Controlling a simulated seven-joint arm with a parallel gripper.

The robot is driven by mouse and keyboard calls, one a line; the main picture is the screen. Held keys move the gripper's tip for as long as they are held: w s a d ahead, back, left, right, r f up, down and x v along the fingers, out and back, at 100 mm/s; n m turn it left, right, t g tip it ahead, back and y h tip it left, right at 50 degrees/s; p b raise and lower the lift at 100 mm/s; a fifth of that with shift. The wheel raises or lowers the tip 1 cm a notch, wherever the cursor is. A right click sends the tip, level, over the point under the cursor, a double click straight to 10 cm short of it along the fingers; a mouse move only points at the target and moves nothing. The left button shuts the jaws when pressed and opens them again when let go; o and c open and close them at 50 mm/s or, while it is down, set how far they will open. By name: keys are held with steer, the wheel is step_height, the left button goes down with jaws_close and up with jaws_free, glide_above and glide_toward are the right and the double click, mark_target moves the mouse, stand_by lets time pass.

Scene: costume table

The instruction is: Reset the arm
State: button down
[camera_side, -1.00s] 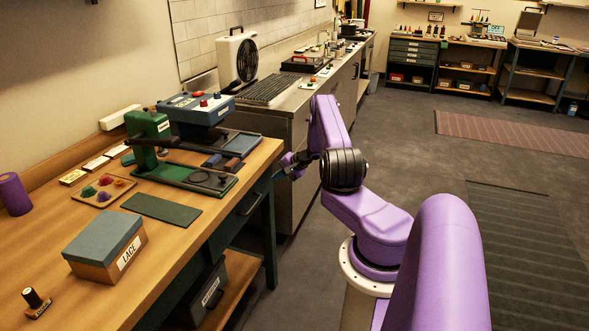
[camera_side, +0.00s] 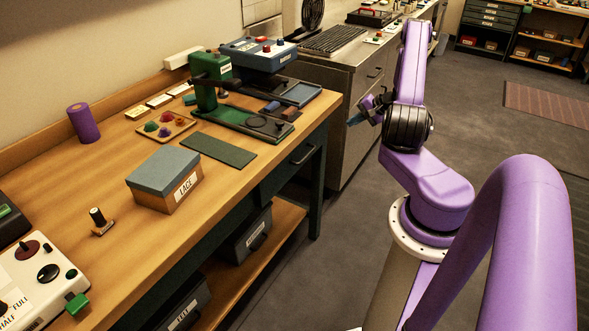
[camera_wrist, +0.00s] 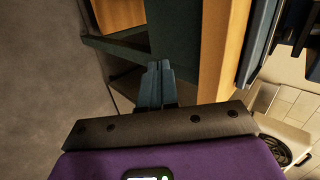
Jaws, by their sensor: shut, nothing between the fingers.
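My arm is purple with a black joint and stands on the floor to the right of the wooden workbench (camera_side: 117,165). My gripper (camera_side: 356,121) is small in the side view, held in the air off the bench's right end, apart from everything there. In the wrist view its two blue-grey fingers (camera_wrist: 156,68) lie together with nothing between them. The bench's wooden edge and dark leg show beyond the fingers.
On the bench stand a LACE box (camera_side: 165,178), a green press (camera_side: 207,80), a blue machine (camera_side: 258,54), a purple roll (camera_side: 83,122) and a stamp (camera_side: 101,221). A metal counter (camera_side: 352,62) stands behind.

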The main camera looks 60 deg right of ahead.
steer(key=w+a+r+n+g+y, duration=0.1)
steer(key=w+a+r+n+g, duration=0.1)
steer(key=w+a+n, duration=0.3)
steer(key=a+r+n+g+y, duration=0.2)
steer(key=a+r, duration=0.1)
steer(key=a, duration=0.5)
steer(key=w+a+r+n+g+y, duration=0.1)
steer(key=w+a+r+n+g, duration=0.1)
steer(key=w+a+n, duration=0.3)
steer(key=s+a+r+n+g, duration=0.2)
steer(key=a+r+n, duration=0.1)
steer(key=a, duration=0.7)
steer(key=s+a+r+n+g, duration=0.15)
steer(key=a+r, duration=0.25)
steer(key=a, duration=0.6)
steer(key=s+a+r+n+g+h, duration=0.1)
steer(key=s+a+r+n+h, duration=0.35)
steer(key=s+a, duration=0.65)
steer(key=s+a+r+n+t, duration=0.1)
steer(key=s+a+r+n, duration=0.2)
steer(key=s+n, duration=0.5)
steer(key=s, duration=0.5)
steer(key=shift+s, duration=0.4)
